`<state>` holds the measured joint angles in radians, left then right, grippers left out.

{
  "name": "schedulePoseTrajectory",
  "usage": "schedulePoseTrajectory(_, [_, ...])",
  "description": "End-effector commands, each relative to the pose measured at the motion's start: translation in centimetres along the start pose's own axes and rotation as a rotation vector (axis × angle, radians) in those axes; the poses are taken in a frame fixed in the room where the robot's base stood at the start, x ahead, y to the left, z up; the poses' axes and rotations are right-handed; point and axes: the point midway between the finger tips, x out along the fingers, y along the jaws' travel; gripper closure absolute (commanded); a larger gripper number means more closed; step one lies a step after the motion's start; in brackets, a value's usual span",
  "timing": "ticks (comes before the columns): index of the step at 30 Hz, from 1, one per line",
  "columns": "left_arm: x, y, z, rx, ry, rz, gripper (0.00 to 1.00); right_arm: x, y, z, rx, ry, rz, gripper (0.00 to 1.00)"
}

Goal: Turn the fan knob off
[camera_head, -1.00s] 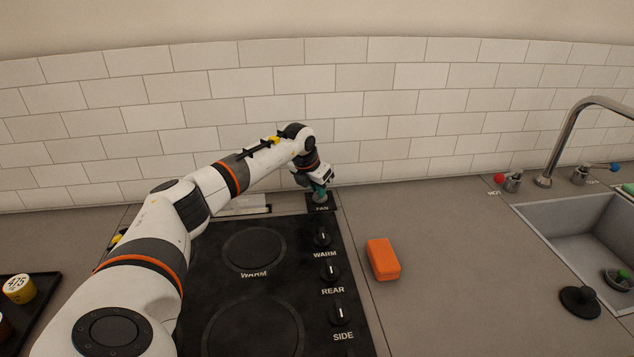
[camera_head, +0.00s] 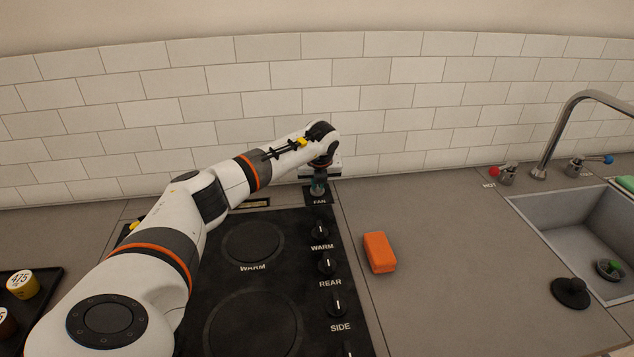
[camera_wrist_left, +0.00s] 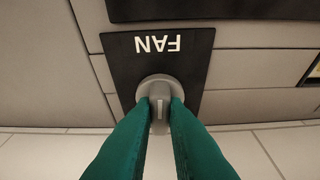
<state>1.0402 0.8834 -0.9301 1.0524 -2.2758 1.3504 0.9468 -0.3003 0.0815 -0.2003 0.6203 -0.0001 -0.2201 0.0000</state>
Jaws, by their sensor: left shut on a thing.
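The fan knob (camera_wrist_left: 159,87) is a round grey knob on a small black plate labelled FAN (camera_wrist_left: 200,48), seen upside down in the left wrist view. In the head view the FAN plate (camera_head: 319,202) lies at the back right corner of the cooktop. My left gripper (camera_wrist_left: 160,107) has its two green fingers closed on either side of the knob's raised grip. In the head view my left gripper (camera_head: 318,187) points down onto the knob and hides most of it. My right gripper is not in view.
The black cooktop (camera_head: 285,270) has knobs marked WARM (camera_head: 320,230), REAR (camera_head: 327,263) and SIDE (camera_head: 338,304) along its right edge. An orange block (camera_head: 380,252) lies on the counter to the right. The tiled wall (camera_head: 400,100) stands close behind my gripper.

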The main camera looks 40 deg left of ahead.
Motion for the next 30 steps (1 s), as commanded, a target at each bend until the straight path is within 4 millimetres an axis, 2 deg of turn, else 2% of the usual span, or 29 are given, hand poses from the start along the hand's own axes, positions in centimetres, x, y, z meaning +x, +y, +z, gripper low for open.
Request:
schedulePoseTrajectory(20, [-0.07, 0.05, -0.09, -0.055, 0.001, -0.021, 1.0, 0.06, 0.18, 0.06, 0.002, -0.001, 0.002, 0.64])
schedulePoseTrajectory(21, [-0.07, 0.05, -0.09, -0.055, 0.001, -0.021, 0.81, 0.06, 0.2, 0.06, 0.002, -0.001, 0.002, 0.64])
schedulePoseTrajectory(24, [-0.06, 0.05, -0.07, -0.054, 0.001, -0.021, 0.65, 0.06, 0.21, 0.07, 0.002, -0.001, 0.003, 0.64])
schedulePoseTrajectory(30, [-0.03, 0.05, -0.04, -0.053, 0.0, -0.021, 0.65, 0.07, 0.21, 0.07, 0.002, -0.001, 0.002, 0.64])
